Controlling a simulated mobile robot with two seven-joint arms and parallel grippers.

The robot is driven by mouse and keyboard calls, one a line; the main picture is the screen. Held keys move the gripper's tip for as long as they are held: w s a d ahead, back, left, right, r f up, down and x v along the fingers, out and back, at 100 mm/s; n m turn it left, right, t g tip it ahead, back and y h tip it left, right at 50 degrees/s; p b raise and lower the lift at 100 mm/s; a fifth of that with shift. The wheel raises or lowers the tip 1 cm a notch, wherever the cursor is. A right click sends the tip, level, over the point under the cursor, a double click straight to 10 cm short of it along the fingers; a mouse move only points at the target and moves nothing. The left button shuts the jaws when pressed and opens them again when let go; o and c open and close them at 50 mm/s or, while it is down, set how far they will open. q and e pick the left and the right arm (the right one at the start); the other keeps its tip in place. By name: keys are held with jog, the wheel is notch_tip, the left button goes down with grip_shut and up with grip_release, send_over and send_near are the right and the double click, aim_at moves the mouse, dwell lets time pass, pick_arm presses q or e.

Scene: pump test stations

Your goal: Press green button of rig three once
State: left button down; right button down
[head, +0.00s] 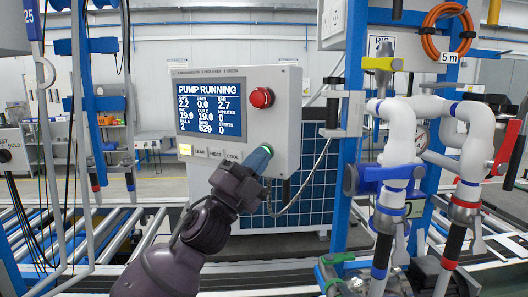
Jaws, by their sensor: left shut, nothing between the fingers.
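The control box (285,105) of a pump rig faces me, with a blue screen (209,107) that reads PUMP RUNNING. A red button (262,97) sits right of the screen. Below it a green glow (267,148) shows at the tip of my left gripper (259,158), where most of the green button is hidden. My left gripper is shut and empty, its tip at the box front; I cannot tell whether it touches the button. A RIG sign (381,45) hangs to the right, its number covered. My right gripper is not in view.
A dark grid panel (305,180) stands behind the box. Roller rails (110,235) run below. Cables hang at the left.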

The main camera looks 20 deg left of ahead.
pick_arm(q)
jog(key=shift+s, duration=0.45)
jog(key=s+p, duration=0.1)
jog(key=s, duration=0.4)
jog(key=shift+a+p, duration=0.1)
jog(key=shift+p, duration=0.25)
jog(key=shift+w+n, duration=0.1)
jog(key=shift+n, duration=0.2)
dwell(0.5)
